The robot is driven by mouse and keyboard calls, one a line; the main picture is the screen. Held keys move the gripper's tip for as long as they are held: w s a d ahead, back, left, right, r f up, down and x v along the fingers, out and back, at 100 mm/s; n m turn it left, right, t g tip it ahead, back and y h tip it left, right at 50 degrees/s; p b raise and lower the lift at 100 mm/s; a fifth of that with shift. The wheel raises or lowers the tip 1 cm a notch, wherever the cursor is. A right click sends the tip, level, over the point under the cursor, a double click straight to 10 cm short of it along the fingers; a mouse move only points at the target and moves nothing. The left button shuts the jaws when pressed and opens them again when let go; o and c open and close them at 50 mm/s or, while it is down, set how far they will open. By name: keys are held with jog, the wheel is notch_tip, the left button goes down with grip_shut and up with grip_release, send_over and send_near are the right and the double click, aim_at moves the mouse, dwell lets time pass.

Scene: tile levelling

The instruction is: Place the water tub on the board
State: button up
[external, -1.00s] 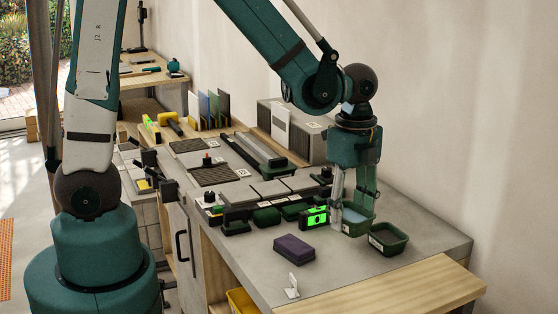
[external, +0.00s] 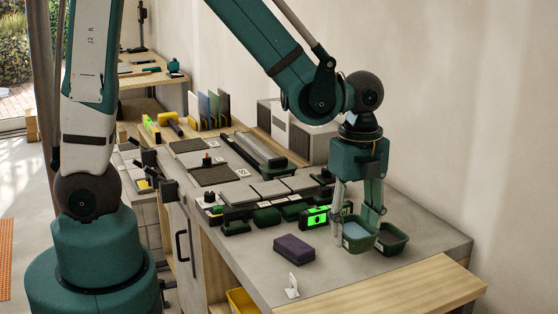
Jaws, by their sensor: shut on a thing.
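The water tub (external: 358,238) is a small dark green tub with a pale blue-grey inside, at the right of the grey worktop. My gripper (external: 357,219) points down and is shut on it, with one finger at its left side and one at its right. The tub is close to the worktop; I cannot tell if its base touches. I cannot tell which thing is the board: a plain pale wooden board (external: 400,289) runs along the front right edge, and grey tiles (external: 270,189) lie in a row further back.
A second green tub (external: 391,241) stands close to the right of the water tub. A device with a bright green face (external: 316,217) stands to the left. A purple block (external: 293,249) and a small white piece (external: 292,287) lie in front. The front right worktop is clear.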

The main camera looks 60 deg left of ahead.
send_over(349, 282)
jog(key=shift+f, duration=2.85)
jog(key=shift+f+b, duration=0.45)
jog(key=shift+f, duration=1.65)
jog(key=shift+f, duration=0.15)
jog(key=o, duration=1)
jog(key=shift+r, duration=0.2)
jog(key=shift+r+p, duration=0.6)
jog(key=shift+r, duration=5.4)
